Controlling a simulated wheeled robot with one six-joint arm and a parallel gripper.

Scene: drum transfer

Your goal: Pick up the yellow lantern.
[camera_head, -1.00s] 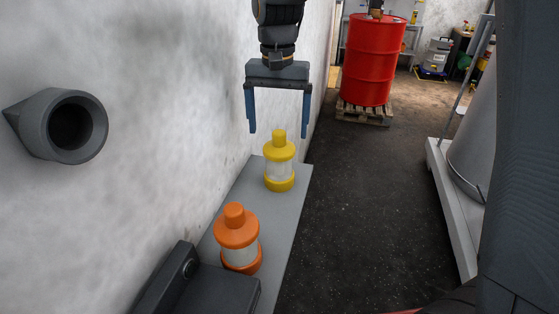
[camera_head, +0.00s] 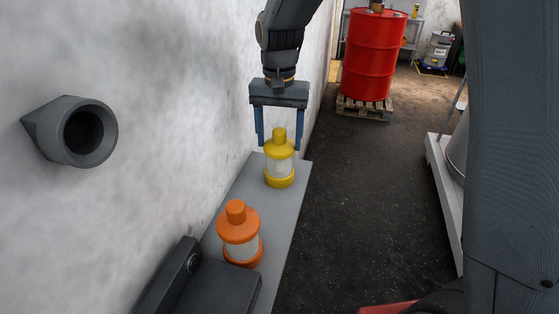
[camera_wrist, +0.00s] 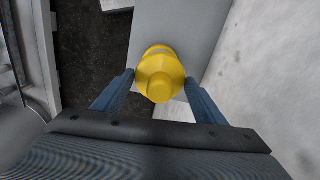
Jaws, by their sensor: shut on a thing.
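The yellow lantern (camera_head: 279,172), with a pale clear middle, stands upright at the far end of a grey shelf (camera_head: 246,197) along the wall. My gripper (camera_head: 279,147) points down at it, with one blue finger on each side of its upper part. In the wrist view, the lantern (camera_wrist: 159,80) is seen from above between the fingertips of my gripper (camera_wrist: 159,77), which are shut on its sides. Its base appears to rest on the shelf.
An orange lantern (camera_head: 238,230) stands nearer on the same shelf, beside a dark box-like object (camera_head: 212,288). A grey pipe stub (camera_head: 85,133) juts from the white wall. A red drum (camera_head: 370,58) stands on a pallet (camera_head: 363,109) beyond.

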